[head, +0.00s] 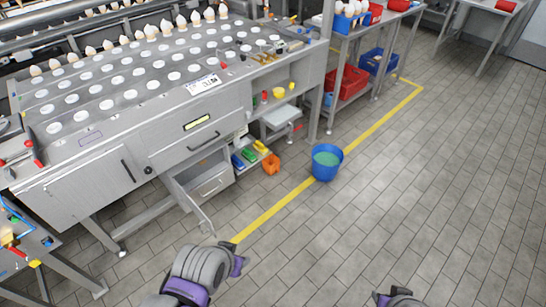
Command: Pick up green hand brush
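A small green item (249,156) lies between a blue item (237,161) and a yellow item (260,147) on a low shelf under the grey workbench. It may be the green hand brush, but it is too small to tell. My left gripper (238,257) is at the bottom, left of centre, over the floor and well short of that shelf. My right gripper (397,297) is at the bottom edge, partly cut off. Both are far from the green item, and the gap between their fingers is not clear.
A blue bucket (327,162) stands on the floor beside the yellow line (275,209). An orange container (271,164) is by the low shelf. An open cabinet door (197,213) sticks out below the workbench (150,135). The tiled floor at right is clear.

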